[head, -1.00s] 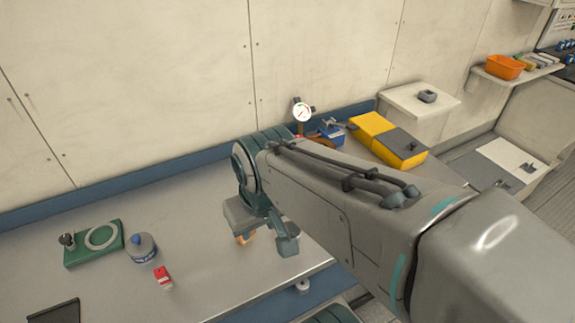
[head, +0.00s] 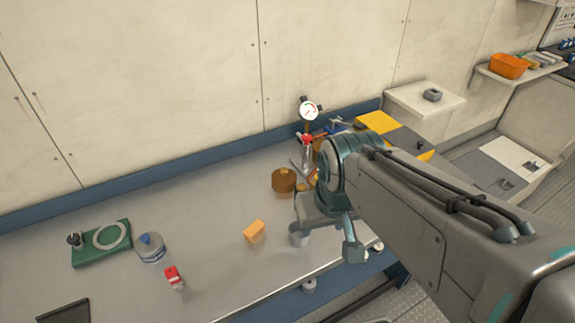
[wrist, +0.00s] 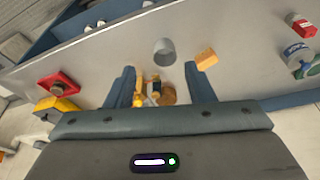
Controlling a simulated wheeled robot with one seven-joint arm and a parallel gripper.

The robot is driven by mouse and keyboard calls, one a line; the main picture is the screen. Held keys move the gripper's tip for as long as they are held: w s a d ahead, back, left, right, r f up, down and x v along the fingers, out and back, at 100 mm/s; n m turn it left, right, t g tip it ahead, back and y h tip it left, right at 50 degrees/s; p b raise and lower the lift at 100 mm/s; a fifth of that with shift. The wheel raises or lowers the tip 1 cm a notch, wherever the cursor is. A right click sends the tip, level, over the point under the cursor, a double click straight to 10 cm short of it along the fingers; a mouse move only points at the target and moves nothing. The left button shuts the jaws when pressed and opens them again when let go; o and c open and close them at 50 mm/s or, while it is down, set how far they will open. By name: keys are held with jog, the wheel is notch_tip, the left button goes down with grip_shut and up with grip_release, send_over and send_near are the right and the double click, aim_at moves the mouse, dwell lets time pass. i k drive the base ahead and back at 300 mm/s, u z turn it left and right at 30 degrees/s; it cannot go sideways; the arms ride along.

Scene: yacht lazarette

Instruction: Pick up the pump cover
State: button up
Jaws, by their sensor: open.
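A small grey cylinder, which looks like the pump cover though I cannot be sure, stands on the bench. In the wrist view the grey cylinder (wrist: 164,52) lies ahead of the gap between my fingers. In the head view the grey cylinder (head: 299,237) shows beside my gripper (head: 327,228), partly covered by it. My gripper (wrist: 159,68) is open and empty, with its two fingers apart. An orange block (head: 254,232) lies just left of the cylinder in the head view. How far my fingertips are above the bench is hard to tell.
A brown round container (head: 284,181) and a dial gauge (head: 309,110) stand behind my gripper. A green board with a ring (head: 101,243), a clear blue-capped jar (head: 150,247) and a red-white box (head: 174,277) are at left. The bench's front edge (head: 270,305) is close.

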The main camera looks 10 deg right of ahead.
aim_at(284, 178)
jog(key=k, duration=1.15)
jog(key=z, duration=0.65)
jog(key=i, duration=1.45)
jog(key=u, duration=0.65)
